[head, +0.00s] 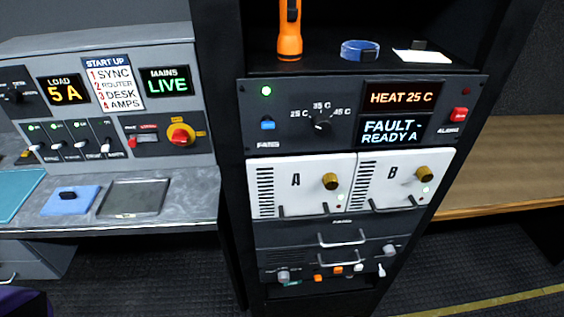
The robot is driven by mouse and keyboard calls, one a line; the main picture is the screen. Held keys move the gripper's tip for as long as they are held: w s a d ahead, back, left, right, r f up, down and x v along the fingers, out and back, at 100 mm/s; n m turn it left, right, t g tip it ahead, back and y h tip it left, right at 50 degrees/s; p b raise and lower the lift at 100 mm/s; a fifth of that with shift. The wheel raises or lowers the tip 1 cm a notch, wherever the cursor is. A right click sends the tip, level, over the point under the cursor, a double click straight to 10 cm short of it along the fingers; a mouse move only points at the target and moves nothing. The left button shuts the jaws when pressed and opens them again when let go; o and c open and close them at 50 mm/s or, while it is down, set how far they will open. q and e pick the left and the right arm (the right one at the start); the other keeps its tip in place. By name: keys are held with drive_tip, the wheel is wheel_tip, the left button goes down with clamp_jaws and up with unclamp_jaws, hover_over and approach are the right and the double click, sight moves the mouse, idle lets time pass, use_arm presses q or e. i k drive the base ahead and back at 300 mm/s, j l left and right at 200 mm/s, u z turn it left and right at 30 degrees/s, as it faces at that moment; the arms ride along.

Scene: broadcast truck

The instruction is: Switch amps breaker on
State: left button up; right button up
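The amps breaker (108,147) is the rightmost lever in a row of several small breakers on the grey sloped panel at the left. Green lamps glow above the breakers to its left; I see no clear green lamp above the amps breaker. Its lever is too small to read exactly. Above the row, a start-up card (114,84) lists sync, router, desk, amps. A load display (63,90) reads 5 A and a mains display (166,81) reads LIVE. Neither gripper is in view.
The desk below holds a blue pad (70,200) and a dark tablet (135,198). A black rack (226,150) stands right of the panel, with a fan unit reading FAULT - READY A (392,131).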

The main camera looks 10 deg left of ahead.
sight(107, 148)
drive_tip(key=u, duration=1.5)
